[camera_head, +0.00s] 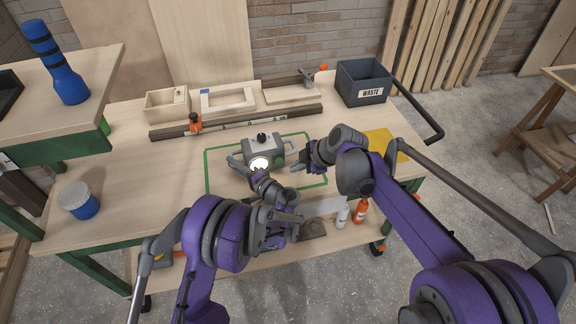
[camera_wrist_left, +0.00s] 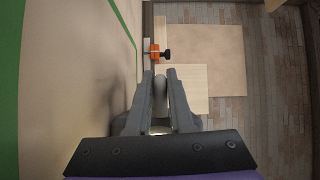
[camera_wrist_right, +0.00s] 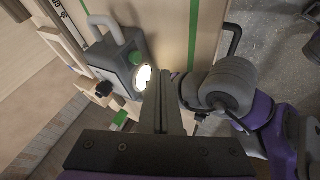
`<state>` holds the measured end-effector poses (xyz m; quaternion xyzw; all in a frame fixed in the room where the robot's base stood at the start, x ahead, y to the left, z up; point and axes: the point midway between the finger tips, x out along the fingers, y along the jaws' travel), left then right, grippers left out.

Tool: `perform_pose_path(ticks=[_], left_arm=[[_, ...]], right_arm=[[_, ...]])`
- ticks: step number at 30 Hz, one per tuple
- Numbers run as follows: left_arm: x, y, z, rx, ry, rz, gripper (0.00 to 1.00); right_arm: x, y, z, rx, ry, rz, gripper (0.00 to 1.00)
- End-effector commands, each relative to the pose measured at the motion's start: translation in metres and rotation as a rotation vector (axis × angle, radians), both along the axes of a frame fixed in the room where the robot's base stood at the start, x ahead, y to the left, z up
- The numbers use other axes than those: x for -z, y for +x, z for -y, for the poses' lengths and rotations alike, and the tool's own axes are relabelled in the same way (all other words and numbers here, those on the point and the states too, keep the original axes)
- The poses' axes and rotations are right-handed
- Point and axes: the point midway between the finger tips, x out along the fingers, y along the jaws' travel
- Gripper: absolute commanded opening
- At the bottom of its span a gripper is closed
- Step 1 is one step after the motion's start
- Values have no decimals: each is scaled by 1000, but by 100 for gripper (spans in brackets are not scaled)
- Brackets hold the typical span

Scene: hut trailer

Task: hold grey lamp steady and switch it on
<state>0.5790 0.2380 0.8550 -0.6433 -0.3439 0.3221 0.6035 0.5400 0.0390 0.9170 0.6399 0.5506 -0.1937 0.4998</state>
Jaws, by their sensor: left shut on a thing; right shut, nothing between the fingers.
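The grey lamp (camera_head: 262,150) stands upright on the table inside a green outline, with a black knob on top. Its front disc glows bright. A handle loop and a small green spot show on its right side. The lamp also fills the upper middle of the right wrist view (camera_wrist_right: 122,62). My left gripper (camera_head: 233,160) is at the lamp's left, shut on a grey bar, seen between its fingers in the left wrist view (camera_wrist_left: 160,92). The bar's join to the lamp is hidden. My right gripper (camera_head: 297,167) is shut and empty, just right of the lamp; contact cannot be told.
Behind the lamp lie a long rail with an orange clamp (camera_head: 195,123) and wooden trays (camera_head: 228,100). A dark waste bin (camera_head: 363,86) stands at the back right. A yellow sheet (camera_head: 384,146) lies to the right. The table left of the lamp is mostly clear.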

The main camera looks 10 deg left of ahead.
Motion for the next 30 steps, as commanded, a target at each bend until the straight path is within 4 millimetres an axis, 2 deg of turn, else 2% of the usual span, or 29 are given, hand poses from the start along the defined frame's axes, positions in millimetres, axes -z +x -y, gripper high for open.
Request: perform_pose_path(ticks=[3, 9, 20, 21, 24, 26, 30], left_arm=[[0, 0, 0, 0, -1, 0, 0], [0, 0, 0, 0, -1, 1, 0], [0, 0, 0, -1, -1, 1, 0], [0, 0, 0, -1, -1, 1, 26], [0, 0, -1, -1, -1, 1, 44], [0, 0, 0, -1, 0, 0, 54], [0, 0, 0, -1, 0, 0, 55]], right_arm=[[-20, -8, 13, 3, 0, -1, 0], [-38, -15, 25, 0, 0, -1, 0], [-42, -17, 27, 0, 0, -1, 0], [-42, -17, 27, 0, 0, -1, 0], [-42, -17, 27, 0, 0, -1, 0], [-42, -17, 27, 0, 0, -1, 0], [-42, -16, 27, 0, 0, -1, 0]])
